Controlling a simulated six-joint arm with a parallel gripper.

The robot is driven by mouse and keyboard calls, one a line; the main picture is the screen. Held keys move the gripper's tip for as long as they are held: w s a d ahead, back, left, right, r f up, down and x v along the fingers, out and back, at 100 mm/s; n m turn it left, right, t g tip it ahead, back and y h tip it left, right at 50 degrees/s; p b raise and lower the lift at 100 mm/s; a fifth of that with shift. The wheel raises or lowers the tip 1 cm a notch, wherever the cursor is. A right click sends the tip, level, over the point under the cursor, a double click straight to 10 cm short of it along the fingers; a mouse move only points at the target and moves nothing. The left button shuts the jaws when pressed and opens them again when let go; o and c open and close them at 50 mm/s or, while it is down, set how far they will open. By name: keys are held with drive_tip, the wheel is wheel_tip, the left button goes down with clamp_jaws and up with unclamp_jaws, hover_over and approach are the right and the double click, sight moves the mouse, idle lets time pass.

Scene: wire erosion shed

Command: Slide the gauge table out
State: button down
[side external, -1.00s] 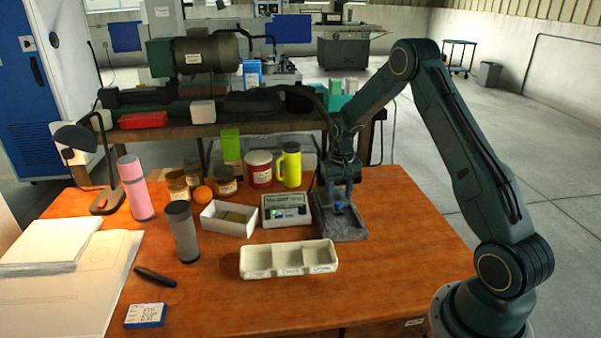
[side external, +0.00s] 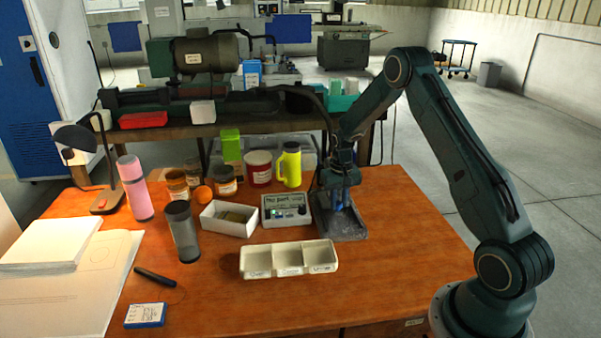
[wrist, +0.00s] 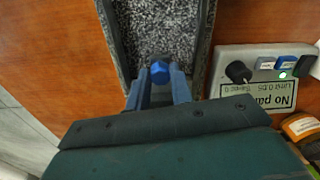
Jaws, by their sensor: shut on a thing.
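The gauge table is a speckled grey slab (side external: 345,227) in a dark-edged frame, to the right of the gauge box on the wooden bench. It also shows in the wrist view (wrist: 153,30), between two dark side rails. A blue knob (wrist: 160,72) stands at its near end in the wrist view. My gripper (side external: 341,203) is low over the slab, its blue fingers (wrist: 161,88) shut on the blue knob. The fingers hide part of the knob in the side view. The gauge box (side external: 287,210) has a black dial, a lit green lamp and a display reading "No part".
A white three-compartment tray (side external: 288,259) lies in front of the gauge box. A white open box (side external: 229,219) stands to its left. A yellow flask (side external: 290,165) and a red tin (side external: 259,168) stand behind. Bench space to the right is clear.

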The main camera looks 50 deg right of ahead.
drive_tip(key=shift+s+a, duration=3.55)
drive_tip(key=c, duration=1.2)
unclamp_jaws()
drive_tip(key=shift+a, duration=0.1)
drive_tip(key=shift+c, duration=0.2)
drive_tip(key=shift+r, duration=0.15)
drive_tip(key=shift+r, duration=0.5)
wheel_tip(320, 180, up, 12)
drive_tip(key=shift+r, duration=0.25)
